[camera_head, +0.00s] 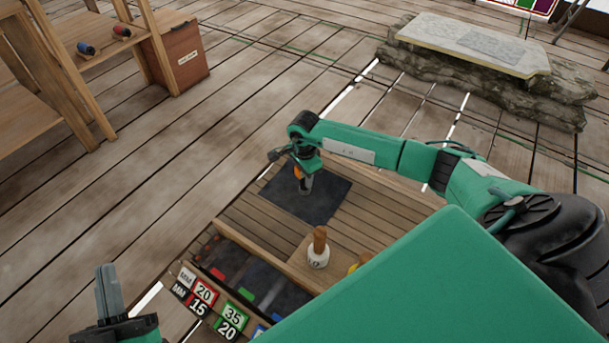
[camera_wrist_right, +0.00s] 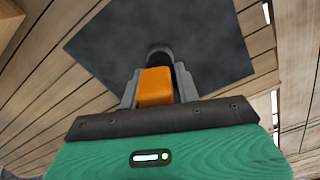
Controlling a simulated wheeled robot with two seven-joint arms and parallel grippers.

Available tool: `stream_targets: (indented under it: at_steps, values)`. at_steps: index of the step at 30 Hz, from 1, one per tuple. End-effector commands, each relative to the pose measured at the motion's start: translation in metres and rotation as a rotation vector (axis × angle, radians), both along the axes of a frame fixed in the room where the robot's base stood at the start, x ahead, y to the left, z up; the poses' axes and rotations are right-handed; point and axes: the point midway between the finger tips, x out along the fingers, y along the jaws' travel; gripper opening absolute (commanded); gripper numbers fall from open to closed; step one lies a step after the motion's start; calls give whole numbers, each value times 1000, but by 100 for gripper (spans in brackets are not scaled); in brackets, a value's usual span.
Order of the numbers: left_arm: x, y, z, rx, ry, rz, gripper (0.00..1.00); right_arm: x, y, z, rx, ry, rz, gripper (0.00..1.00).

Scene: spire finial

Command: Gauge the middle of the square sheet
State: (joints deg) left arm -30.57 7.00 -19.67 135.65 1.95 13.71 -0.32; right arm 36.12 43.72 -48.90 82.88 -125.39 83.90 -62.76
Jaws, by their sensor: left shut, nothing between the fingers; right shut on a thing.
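The dark grey square sheet (camera_head: 330,197) lies on a slatted wooden bench top, and its surface also fills the upper part of the right wrist view (camera_wrist_right: 215,50). My right gripper (camera_head: 304,182) is over the sheet, left of its middle in the head view. It is shut on an orange-handled tool (camera_wrist_right: 155,87) with a dark round end (camera_wrist_right: 158,53) pointing at the sheet. I cannot tell whether that end touches the sheet. My left gripper (camera_head: 108,290) is shut and empty at the bottom left, away from the bench.
A white pot-like thing with a wooden handle (camera_head: 318,251) stands on the bench. A tray in front holds coloured pieces, with number labels (camera_head: 213,303) on its front. My right arm hides the bench's right side. Shelving (camera_head: 120,45) and a stone slab (camera_head: 475,45) stand farther off.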

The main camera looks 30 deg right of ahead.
Motion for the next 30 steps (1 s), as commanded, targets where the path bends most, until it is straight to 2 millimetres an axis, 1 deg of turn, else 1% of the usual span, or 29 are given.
stream_targets:
  at_steps: [1,4,13,16,17,20,25,30]
  values:
    - [0,0,0,0,0,0,0,0,0,0,0,-1,0,38]
    - [0,0,0,0,1,0,0,0,0,0,0,-1,0,57]
    - [0,0,0,1,3,0,0,0,0,1,0,0,0,57]
    - [1,-1,-2,5,19,-2,0,0,0,7,0,-1,0,57]
    - [1,-2,-6,10,39,-5,0,0,0,11,0,-2,1,57]
    - [0,-7,-21,28,122,-21,0,0,-1,26,-2,-2,1,57]
    - [-4,-17,-53,68,293,-51,0,0,-1,63,-2,-3,2,57]
    - [-13,-25,-86,110,458,-83,0,1,0,101,-1,-4,0,57]
